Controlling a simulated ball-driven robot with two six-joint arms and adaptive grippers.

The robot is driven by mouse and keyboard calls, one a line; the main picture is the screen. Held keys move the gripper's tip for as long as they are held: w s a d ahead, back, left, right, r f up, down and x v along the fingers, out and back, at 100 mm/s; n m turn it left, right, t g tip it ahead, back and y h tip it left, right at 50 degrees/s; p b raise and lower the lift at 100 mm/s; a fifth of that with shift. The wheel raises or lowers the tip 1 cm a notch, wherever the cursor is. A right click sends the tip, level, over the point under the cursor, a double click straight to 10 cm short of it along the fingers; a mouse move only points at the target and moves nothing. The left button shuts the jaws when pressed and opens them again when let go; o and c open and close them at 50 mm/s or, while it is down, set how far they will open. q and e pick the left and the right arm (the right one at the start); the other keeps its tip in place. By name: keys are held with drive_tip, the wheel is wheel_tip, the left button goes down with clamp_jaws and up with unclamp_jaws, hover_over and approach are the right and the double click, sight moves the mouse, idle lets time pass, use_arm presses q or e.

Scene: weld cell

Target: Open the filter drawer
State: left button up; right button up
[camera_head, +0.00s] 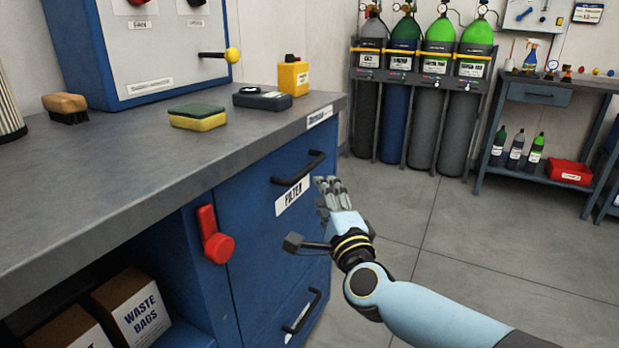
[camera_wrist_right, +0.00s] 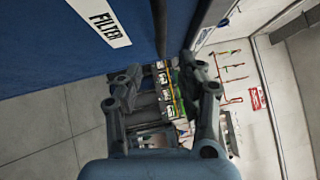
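The filter drawer (camera_head: 262,215) is the upper blue drawer of the bench. It has a white FILTER label (camera_head: 292,196) and a black bar handle (camera_head: 298,168). Its front looks flush with the cabinet. My right gripper (camera_head: 328,188) is just right of the handle, in front of the drawer. In the right wrist view its two fingers (camera_wrist_right: 160,85) are spread with nothing between them. That view also shows the label (camera_wrist_right: 108,22) and a dark bar, apparently the handle (camera_wrist_right: 160,27), beyond the fingers. My left gripper is not in view.
A red latch-like lever (camera_head: 215,236) sits left of the drawer. A lower drawer handle (camera_head: 303,311) is below. The grey benchtop (camera_head: 120,170) holds a sponge (camera_head: 197,117), a brush and a yellow bottle. Floor right of the bench is clear; gas cylinders (camera_head: 435,120) stand behind.

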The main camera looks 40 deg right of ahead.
sight(310, 164)
drive_tip(key=x, duration=1)
drive_tip(key=shift+w+b, duration=0.15)
drive_tip(key=shift+b, duration=0.2)
clamp_jaws()
